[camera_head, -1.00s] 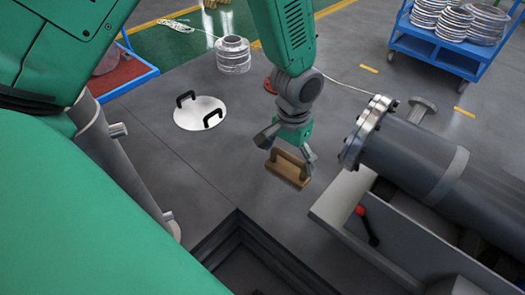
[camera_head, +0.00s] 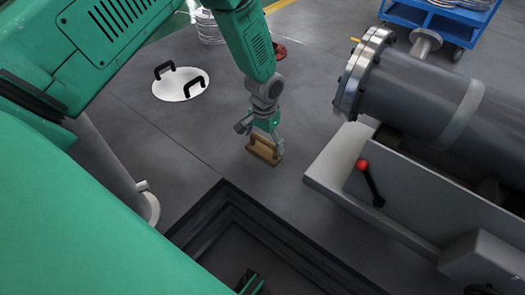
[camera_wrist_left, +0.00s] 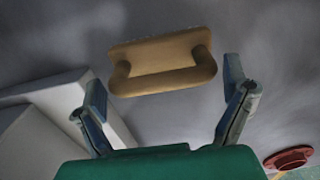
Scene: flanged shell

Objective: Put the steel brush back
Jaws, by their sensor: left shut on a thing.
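The steel brush (camera_head: 263,152) is a tan block with an arched handle. It is at the end of my left arm in the head view, left of the grey machine; its bristles are not visible. My left gripper (camera_head: 262,136) points down and is shut on the brush. In the left wrist view the brush (camera_wrist_left: 163,60) lies between the fingers of my left gripper (camera_wrist_left: 165,95), handle toward the camera. How high the brush is above the floor is hard to tell. My right gripper is not in view.
A grey machine with a flanged pipe (camera_head: 400,88) and a red-knobbed lever (camera_head: 363,166) stands at right. A dark rectangular frame (camera_head: 222,200) lies at bottom centre. A white round lid (camera_head: 181,84) with two black handles lies on the floor. Floor around the brush is clear.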

